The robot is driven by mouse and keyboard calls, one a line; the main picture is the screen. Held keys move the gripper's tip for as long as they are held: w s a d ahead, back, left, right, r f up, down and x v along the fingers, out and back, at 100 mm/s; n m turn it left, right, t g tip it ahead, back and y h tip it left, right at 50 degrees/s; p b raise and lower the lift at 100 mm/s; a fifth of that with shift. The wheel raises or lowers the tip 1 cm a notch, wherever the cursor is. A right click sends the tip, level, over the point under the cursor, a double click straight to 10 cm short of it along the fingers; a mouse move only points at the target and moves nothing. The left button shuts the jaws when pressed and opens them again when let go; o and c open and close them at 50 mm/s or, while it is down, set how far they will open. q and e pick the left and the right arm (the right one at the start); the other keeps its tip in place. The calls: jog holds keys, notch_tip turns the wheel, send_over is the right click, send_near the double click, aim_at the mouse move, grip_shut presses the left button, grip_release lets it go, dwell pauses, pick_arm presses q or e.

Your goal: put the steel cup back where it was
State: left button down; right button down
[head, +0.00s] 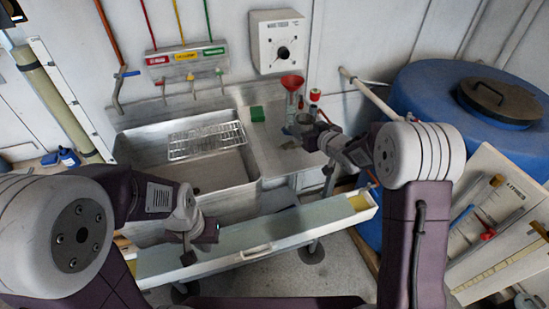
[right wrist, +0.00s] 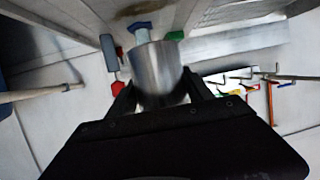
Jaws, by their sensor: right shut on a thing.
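The steel cup (right wrist: 157,70) is a plain grey metal cylinder between the fingers of my right gripper (right wrist: 160,92) in the right wrist view. The gripper is shut on it. In the head view the cup (head: 304,119) is small and partly hidden at the tip of my right gripper (head: 312,132), over the right part of the steel drainboard. I cannot tell whether it touches the surface. My left gripper (head: 199,246) hangs over the pale blue-grey front bench, away from the cup. Its jaw gap is unclear.
A steel sink (head: 190,190) with a wire rack (head: 205,141) lies left of the drainboard (head: 283,157). A green block (head: 257,114) and red funnel (head: 292,82) are near the cup.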

jog(key=s, duration=0.1)
jog(key=s+y, duration=0.1)
jog(key=s+n, duration=0.1)
jog(key=shift+a+r+g+b, duration=0.2)
jog(key=shift+a+g+b, duration=0.1)
jog(key=shift+b, duration=0.1)
jog(key=w+a+f+b, duration=0.1)
jog(key=a+f, duration=0.1)
jog(key=a, duration=0.1)
jog(key=w+a+f+b, duration=0.1)
jog(key=a, duration=0.2)
jog(key=w+a+f+b, duration=0.1)
jog(key=w+a+f, duration=0.1)
jog(key=a, duration=0.1)
jog(key=shift+w+a+f, duration=0.1)
jog(key=shift+a+f, duration=0.1)
jog(key=shift+f, duration=0.1)
notch_tip(320, 180, down, 4)
jog(key=shift+r+b, duration=0.1)
jog(key=shift+b, duration=0.55)
jog(key=shift+f, duration=0.25)
jog(key=shift+c, duration=2.1)
grip_release()
